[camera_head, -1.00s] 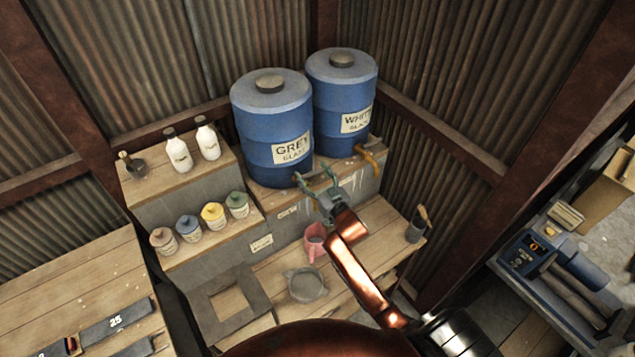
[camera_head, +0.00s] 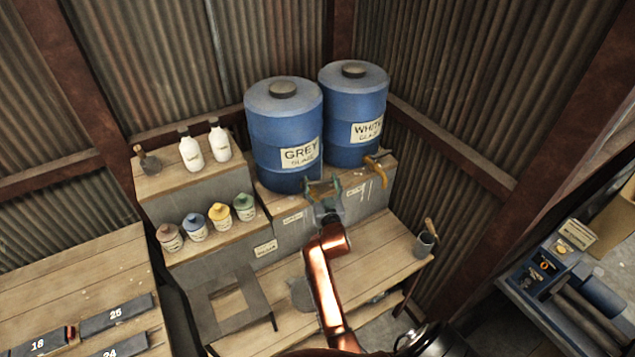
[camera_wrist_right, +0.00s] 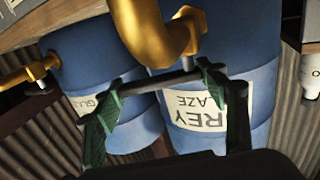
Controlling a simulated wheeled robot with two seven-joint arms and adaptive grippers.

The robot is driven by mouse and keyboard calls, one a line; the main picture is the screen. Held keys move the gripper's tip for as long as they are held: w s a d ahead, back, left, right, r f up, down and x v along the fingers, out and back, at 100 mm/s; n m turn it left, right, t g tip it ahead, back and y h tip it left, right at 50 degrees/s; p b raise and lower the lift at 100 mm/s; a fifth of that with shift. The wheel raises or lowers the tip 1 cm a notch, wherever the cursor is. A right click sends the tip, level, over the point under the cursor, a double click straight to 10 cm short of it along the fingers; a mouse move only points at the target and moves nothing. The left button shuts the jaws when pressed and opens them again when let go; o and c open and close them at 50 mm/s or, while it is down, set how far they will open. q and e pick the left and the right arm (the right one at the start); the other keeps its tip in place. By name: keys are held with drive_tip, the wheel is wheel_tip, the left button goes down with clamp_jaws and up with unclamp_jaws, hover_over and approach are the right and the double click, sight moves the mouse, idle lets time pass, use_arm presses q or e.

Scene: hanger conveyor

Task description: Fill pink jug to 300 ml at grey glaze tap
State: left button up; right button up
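The blue grey glaze barrel (camera_head: 283,130) stands on the back step. Its gold tap (camera_wrist_right: 160,30) shows large in the right wrist view, where the picture is upside down. My right gripper (camera_head: 322,186) is at the front of this barrel, close to the tap. Its green fingers (camera_wrist_right: 165,95) are spread apart. A thin grey bar (camera_wrist_right: 170,83) spans the gap between the fingertips; I cannot tell whether they touch it. The pink jug is not visible now; my right arm covers the bench where it stood. My left gripper is out of view.
Jars (camera_head: 220,215) and white bottles (camera_head: 191,152) fill the left steps. The bench front (camera_head: 375,258) has clear room.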

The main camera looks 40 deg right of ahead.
drive_tip(key=o, duration=0.5)
drive_tip(key=shift+r, duration=0.25)
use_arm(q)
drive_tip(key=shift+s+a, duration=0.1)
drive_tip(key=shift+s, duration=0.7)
use_arm(e)
wheel_tip(320, 180, up, 10)
drive_tip(key=shift+f, duration=0.15)
